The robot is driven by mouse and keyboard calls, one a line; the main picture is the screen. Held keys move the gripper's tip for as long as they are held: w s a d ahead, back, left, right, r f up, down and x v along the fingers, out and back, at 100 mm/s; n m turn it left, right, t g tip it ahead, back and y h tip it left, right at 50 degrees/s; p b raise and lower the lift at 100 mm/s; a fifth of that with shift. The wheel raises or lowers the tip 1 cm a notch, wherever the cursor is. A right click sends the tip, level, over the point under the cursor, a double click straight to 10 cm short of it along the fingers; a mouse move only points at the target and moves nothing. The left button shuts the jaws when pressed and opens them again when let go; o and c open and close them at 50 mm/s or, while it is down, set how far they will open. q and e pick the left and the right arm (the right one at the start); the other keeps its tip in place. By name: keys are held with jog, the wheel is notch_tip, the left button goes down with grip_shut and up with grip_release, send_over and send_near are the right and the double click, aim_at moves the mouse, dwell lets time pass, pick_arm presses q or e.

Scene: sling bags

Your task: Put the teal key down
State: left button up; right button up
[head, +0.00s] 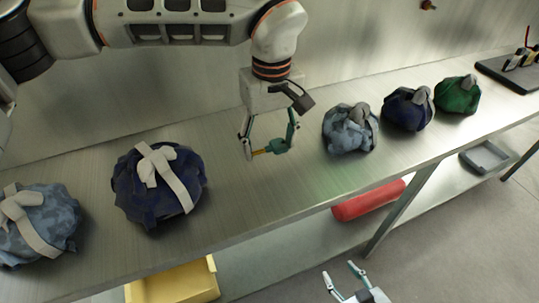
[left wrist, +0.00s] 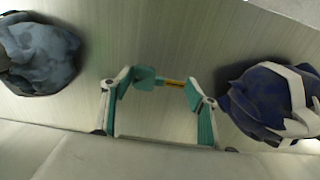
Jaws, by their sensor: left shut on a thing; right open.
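The teal key (head: 279,146) has a teal head and a yellow-orange shaft. My left gripper (head: 268,148) is shut on it, with the key spanning lengthwise between the two fingertips. The key (left wrist: 146,78) also shows between the fingers of my left gripper (left wrist: 160,84) in the left wrist view. The gripper points down over the metal bench (head: 235,195), in the gap between the bags. I cannot tell whether the key touches the bench top. My right gripper (head: 342,276) is open and empty, low in the head view, in front of the bench.
A navy bag (head: 187,190) and a light blue bag (head: 55,222) sit left on the bench. Grey-blue (head: 340,140), navy (head: 398,112) and green (head: 457,97) bags sit right. A yellow bin (head: 180,284) and red roll (head: 368,201) are below. Bench around the key is clear.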

aim_at(270, 150)
pick_arm(q)
jog(key=shift+f, duration=2.15)
jog(key=shift+f, duration=0.2)
jog(key=o, duration=1.1)
jog(key=shift+c, duration=0.2)
jog(key=shift+r, duration=0.1)
notch_tip(270, 150, up, 12)
jog(key=shift+s+d+r, duration=0.15)
